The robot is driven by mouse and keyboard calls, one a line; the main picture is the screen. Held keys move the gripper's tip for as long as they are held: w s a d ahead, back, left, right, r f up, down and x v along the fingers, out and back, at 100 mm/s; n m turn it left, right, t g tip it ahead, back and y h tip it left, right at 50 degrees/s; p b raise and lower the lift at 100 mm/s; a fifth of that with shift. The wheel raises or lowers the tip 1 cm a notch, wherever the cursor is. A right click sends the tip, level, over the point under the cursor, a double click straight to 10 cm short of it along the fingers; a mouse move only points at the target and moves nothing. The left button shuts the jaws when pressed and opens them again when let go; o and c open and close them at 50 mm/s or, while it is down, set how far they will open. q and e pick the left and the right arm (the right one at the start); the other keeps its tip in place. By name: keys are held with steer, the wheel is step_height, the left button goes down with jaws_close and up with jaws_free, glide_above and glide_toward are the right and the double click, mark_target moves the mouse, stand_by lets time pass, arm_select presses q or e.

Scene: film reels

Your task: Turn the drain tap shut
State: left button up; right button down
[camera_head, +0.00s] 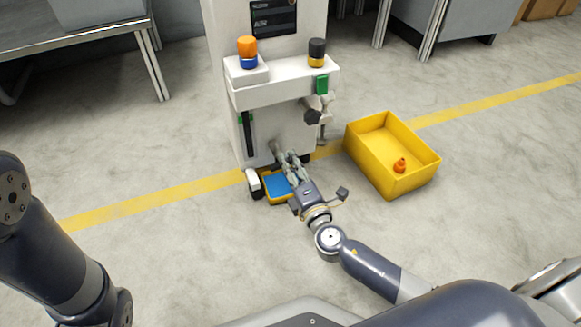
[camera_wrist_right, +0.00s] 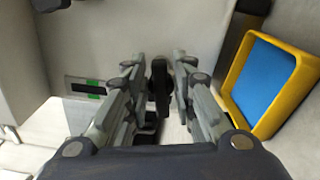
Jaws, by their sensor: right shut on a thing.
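The drain tap (camera_wrist_right: 160,82) is a dark, narrow handle low on the front of the white machine (camera_head: 280,125). It shows between my fingers in the right wrist view. In the head view my fingers hide it. My right gripper (camera_head: 283,158) reaches to the machine's lower front, and its fingers (camera_wrist_right: 157,80) are shut on the tap, one on each side. A yellow tray with a blue inside (camera_head: 277,185) lies on the floor below, partly behind my gripper; its yellow rim (camera_wrist_right: 303,72) shows at the right of the wrist view. My left gripper is out of view.
A yellow crate (camera_head: 365,157) with a small orange object (camera_head: 400,165) stands right of the machine. An orange-and-blue container (camera_head: 247,52) and a black-and-yellow one (camera_head: 317,53) stand on the machine's ledge.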

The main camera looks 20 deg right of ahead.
steer(key=shift+w+d+f+m, duration=0.1)
steer(key=shift+f+m, duration=0.05)
steer(key=shift+m, duration=1.05)
steer(key=c, duration=1.6)
jaws_free()
steer(key=shift+f, duration=0.1)
steer(key=s, duration=0.7)
steer(key=shift+s, duration=0.25)
